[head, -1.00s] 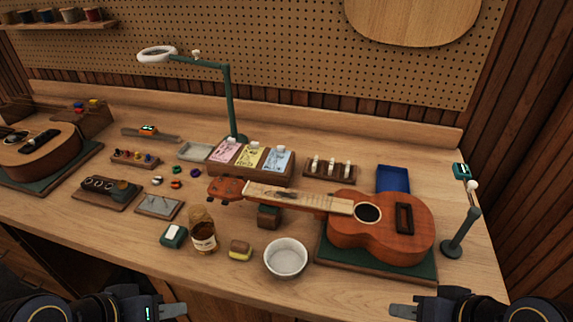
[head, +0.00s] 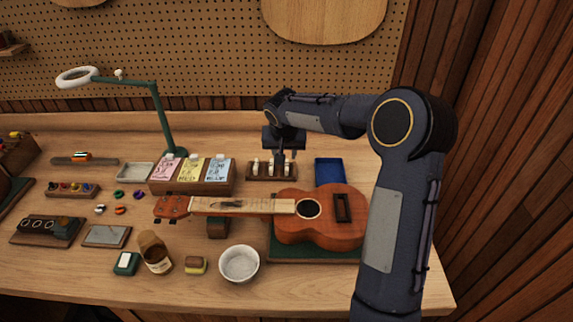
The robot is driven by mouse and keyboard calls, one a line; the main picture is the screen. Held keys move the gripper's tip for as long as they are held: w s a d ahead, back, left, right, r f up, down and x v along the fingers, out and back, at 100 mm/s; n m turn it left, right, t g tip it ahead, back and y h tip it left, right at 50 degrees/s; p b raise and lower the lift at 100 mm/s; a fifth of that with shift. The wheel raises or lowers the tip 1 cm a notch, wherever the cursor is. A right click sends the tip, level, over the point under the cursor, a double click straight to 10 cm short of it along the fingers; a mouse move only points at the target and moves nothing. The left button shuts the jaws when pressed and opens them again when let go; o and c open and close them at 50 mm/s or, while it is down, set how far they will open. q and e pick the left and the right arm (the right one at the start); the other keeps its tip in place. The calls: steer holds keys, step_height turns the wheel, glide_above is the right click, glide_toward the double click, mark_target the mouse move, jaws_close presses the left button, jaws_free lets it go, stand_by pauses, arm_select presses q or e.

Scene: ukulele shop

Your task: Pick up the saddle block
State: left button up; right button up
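A dark wooden rack (head: 258,176) holding several small pale upright pieces (head: 257,167) stands behind the ukulele (head: 318,234); no piece can be clearly told as the saddle block. My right gripper (head: 280,160) points down over this rack, its fingers at or just above the pieces in the middle. The fingers are dark and small, so their gap and any contact are unclear. The arm hides part of the bench at right. My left gripper is out of view.
A blue tray (head: 329,172) lies right of the rack, and a card box (head: 190,188) with three cards stands left. A lamp (head: 160,120) rises behind. A white bowl (head: 239,265), jar (head: 155,254) and small brown-yellow block (head: 196,266) stand in front.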

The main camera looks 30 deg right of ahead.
mark_target(287, 164)
steer(key=x, duration=0.2)
steer(key=p+x, duration=0.1)
steer(key=x, duration=0.1)
steer(key=d+p+x, duration=0.1)
steer(key=x, duration=0.2)
steer(key=shift+w, duration=0.2)
steer(key=shift+w+d+f+p, duration=0.15)
steer(key=shift+w+f+p, duration=0.05)
steer(key=shift+f+p, duration=0.15)
jaws_close()
